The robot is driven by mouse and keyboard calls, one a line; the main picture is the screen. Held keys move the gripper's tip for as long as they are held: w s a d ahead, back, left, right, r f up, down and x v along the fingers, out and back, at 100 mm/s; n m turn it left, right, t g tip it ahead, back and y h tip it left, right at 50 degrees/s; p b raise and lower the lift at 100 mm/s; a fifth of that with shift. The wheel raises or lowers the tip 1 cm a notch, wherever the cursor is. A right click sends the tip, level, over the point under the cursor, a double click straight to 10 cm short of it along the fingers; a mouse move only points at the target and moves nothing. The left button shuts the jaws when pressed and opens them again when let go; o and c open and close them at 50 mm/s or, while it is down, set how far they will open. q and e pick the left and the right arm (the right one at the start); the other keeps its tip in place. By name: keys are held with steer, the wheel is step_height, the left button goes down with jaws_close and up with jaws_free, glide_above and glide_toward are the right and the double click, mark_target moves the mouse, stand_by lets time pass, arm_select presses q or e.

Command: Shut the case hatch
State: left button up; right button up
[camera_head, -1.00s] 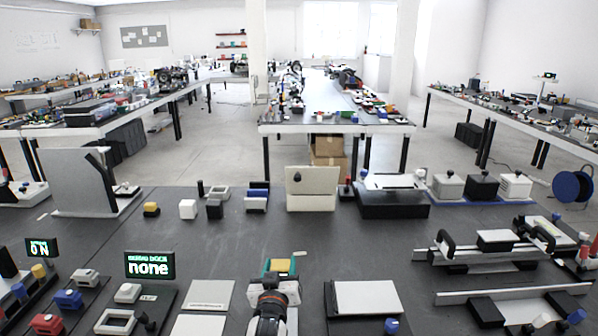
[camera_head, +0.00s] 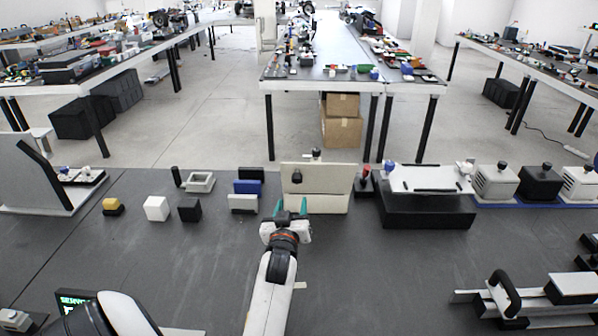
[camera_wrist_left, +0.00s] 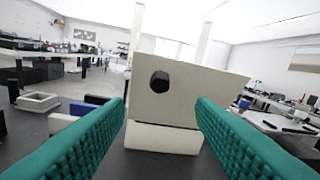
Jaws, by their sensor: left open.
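The beige case (camera_head: 325,204) stands at the far edge of the dark table, and its lower body also shows in the left wrist view (camera_wrist_left: 165,138). Its hatch (camera_head: 330,178) is a flat beige panel standing raised above the body, with a black knob (camera_head: 296,176) on the face toward me. In the left wrist view the hatch (camera_wrist_left: 205,95) spans the gap between the fingers, with the knob (camera_wrist_left: 159,82) near the middle. My left gripper (camera_head: 291,208) is open and empty, in front of the case and below the knob, its teal fingers pointing at it. The right gripper is out of view.
Blue and grey blocks (camera_head: 247,187) stand left of the case. A small red-and-black device (camera_head: 366,184) and a black box with a white top (camera_head: 428,212) stand to its right. The table in front is mostly clear. A rail with a black handle (camera_head: 505,293) lies at lower right.

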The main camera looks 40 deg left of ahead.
mark_target(297, 181)
arm_select(q)
steer(key=p+x, duration=0.1)
steer(key=x, duration=1)
steer(key=shift+w+a+r, duration=0.1)
jaws_close()
